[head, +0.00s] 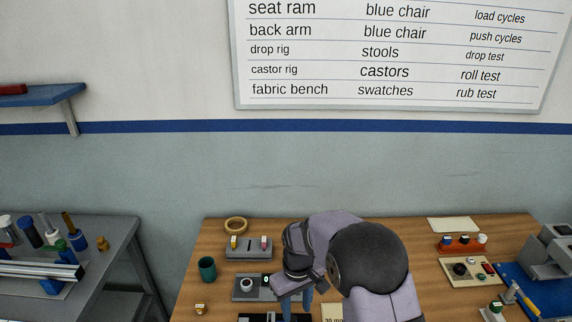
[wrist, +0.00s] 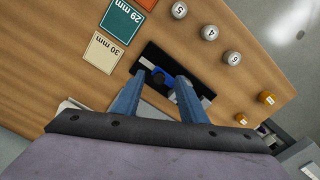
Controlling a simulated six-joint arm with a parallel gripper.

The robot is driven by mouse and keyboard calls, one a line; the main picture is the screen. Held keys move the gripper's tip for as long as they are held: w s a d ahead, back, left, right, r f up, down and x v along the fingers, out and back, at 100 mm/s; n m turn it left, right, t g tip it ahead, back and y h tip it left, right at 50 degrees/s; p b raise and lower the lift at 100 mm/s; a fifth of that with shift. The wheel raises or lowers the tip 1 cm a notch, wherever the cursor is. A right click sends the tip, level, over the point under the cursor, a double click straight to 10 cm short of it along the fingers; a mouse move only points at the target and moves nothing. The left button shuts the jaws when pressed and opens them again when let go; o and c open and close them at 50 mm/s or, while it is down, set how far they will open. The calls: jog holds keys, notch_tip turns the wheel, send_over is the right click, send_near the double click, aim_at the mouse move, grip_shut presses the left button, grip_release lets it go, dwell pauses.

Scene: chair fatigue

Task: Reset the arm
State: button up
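My gripper (head: 298,304) is over the front of the wooden table, pointing down. In the wrist view my gripper (wrist: 167,78) has its two blue fingers apart, with a clear gap between them. Past the fingertips lies a black tray (wrist: 150,52) holding a silver tool with a blue part (wrist: 160,73). The blue part shows between the fingertips, apparently below them; I see no grip on it. In the head view my arm's dark rounded joint hides part of the table's middle.
Left of my arm stand a green cup (head: 207,269), a tan ring (head: 236,225) and a grey block (head: 249,249). Cards (wrist: 103,52) and several numbered weights (wrist: 210,32) flank the tray. A red rack (head: 461,245) stands at right. Bare wood lies between.

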jog(key=s+d+f+m+g, duration=0.2)
jog(key=s+f, duration=0.1)
jog(key=s, duration=0.5)
jog(key=s+d+r+m, duration=0.1)
jog(key=s+d+r, duration=0.25)
jog(key=s, duration=0.45)
jog(key=s+d+r+m, duration=0.2)
jog(key=s+d, duration=0.2)
jog(key=s, duration=0.3)
jog(key=shift+w+d+r+m+t, duration=0.15)
jog(key=shift+w+d+r+t, duration=0.25)
jog(key=shift+r, duration=0.25)
jog(key=shift+w+d+r+m+t, duration=0.1)
jog(key=shift+w+d+r+t, duration=0.3)
jog(key=shift+r, duration=0.2)
jog(key=shift+w+d+r+m+t, duration=0.15)
jog(key=shift+w+d+r+t, duration=0.15)
jog(key=shift+w+d+r, duration=0.25)
